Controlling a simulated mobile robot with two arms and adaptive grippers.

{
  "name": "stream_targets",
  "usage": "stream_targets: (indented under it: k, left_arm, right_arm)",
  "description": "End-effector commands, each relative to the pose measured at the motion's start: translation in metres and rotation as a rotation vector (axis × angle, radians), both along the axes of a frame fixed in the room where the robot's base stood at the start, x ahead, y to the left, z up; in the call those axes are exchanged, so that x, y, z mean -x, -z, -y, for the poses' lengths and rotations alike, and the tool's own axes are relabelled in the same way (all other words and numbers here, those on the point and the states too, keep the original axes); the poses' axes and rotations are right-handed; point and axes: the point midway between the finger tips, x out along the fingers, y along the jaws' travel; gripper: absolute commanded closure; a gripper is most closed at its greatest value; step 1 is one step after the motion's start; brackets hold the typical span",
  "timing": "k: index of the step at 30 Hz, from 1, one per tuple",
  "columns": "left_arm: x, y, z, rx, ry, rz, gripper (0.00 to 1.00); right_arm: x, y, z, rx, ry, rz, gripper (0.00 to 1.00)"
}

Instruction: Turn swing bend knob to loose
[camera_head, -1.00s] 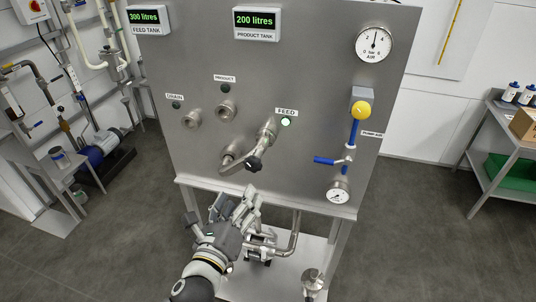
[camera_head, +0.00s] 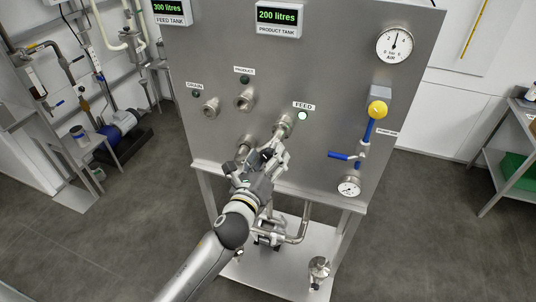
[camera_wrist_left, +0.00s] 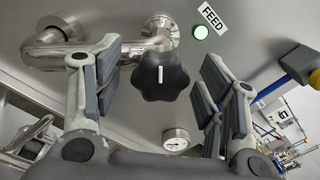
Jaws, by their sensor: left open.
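The swing bend knob (camera_wrist_left: 160,76) is a black lobed knob with a white line mark. In the left wrist view it sits between the two open fingers of my left gripper (camera_wrist_left: 160,90), apart from both pads. The steel swing bend (camera_wrist_left: 70,50) runs behind it to the port by the FEED label (camera_wrist_left: 212,15). In the head view my left gripper (camera_head: 265,158) is in front of the lower end of the bend and mostly hides the knob. The bend's upper end (camera_head: 284,122) shows at the FEED port. My right gripper is not in view.
A green lamp (camera_head: 303,115) is lit under the FEED label. The PRODUCT port (camera_head: 245,99) and DRAIN port (camera_head: 211,107) are to the left. A blue valve handle (camera_head: 340,155), yellow knob (camera_head: 378,109) and gauge (camera_head: 349,187) stand to the right on the steel panel.

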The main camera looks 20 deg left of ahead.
Motion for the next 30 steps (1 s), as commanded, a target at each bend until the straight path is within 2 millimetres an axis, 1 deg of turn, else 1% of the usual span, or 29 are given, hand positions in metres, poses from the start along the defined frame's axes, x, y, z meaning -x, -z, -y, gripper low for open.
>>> stream_targets:
  k: [10,18,21,30]
  left_arm:
    - [-0.0028,0.0004,0.0001,0.001,0.000,0.000,0.35]
    - [-0.0026,0.0002,0.0001,0.001,0.000,0.000,0.70]
    - [-0.0026,0.0004,0.0001,0.001,0.000,0.000,0.81]
    - [-0.0025,0.0005,0.0000,0.044,0.000,-0.003,0.82]
  right_arm:
    - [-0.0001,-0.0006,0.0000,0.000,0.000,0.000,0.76]
    - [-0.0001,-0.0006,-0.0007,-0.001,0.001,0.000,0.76]
    - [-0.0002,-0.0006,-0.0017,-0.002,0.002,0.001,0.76]
    - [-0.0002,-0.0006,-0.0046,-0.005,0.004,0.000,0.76]
